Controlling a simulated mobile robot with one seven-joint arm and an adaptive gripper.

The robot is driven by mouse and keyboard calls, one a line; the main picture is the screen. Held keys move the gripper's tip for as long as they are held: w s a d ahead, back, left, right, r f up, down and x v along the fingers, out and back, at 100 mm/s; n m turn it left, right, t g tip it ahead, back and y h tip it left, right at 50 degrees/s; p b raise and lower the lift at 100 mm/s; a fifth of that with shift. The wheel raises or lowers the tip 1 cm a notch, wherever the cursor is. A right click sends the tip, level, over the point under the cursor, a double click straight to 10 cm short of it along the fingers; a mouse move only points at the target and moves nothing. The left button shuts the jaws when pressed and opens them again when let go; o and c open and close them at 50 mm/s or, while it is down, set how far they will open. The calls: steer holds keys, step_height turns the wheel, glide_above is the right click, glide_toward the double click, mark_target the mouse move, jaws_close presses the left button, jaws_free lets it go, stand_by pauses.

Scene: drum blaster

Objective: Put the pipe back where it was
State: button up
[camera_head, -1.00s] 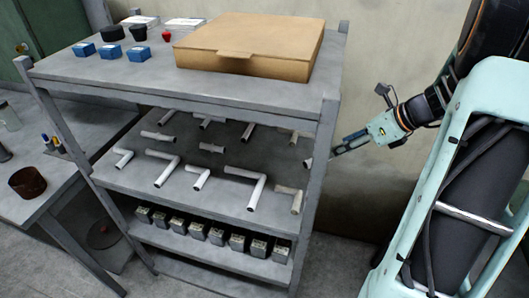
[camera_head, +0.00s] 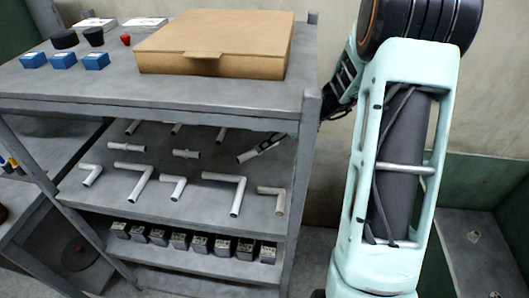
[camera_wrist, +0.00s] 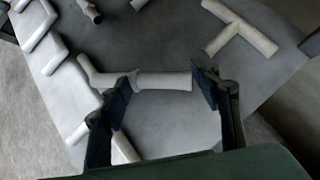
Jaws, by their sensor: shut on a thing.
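My gripper (camera_wrist: 165,88) is shut on a pale pipe (camera_wrist: 165,81) with a raised collar. In the wrist view the pipe lies crosswise between the two dark fingers. In the head view my gripper (camera_head: 268,145) reaches in from the right, past the rack's right post, over the pipe shelf (camera_head: 130,185). The pipe's light end (camera_head: 246,157) shows to the left of the fingers, tilted. I cannot tell whether the pipe touches the shelf. Part of the arm is hidden behind the post.
Several pipes lie on the same shelf, including a T-shaped one (camera_wrist: 240,30) near my right finger and an elbow (camera_head: 232,185) in front. Small grey boxes (camera_head: 180,241) line the shelf below. A cardboard box (camera_head: 215,42) sits on top. The right post (camera_head: 308,120) stands close to my arm.

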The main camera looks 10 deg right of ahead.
steer(key=shift+x, duration=1.2)
step_height(320, 180, down, 4)
steer(key=shift+w+a+r+b, duration=0.1)
steer(key=shift+w+a+b, duration=0.1)
steer(key=shift+b, duration=0.15)
steer(key=o, duration=1.3)
steer(key=shift+o, duration=0.2)
steer(key=shift+r, duration=0.1)
steer(key=p+v, duration=0.1)
steer(key=v, duration=1.1)
steer(key=shift+s, duration=0.15)
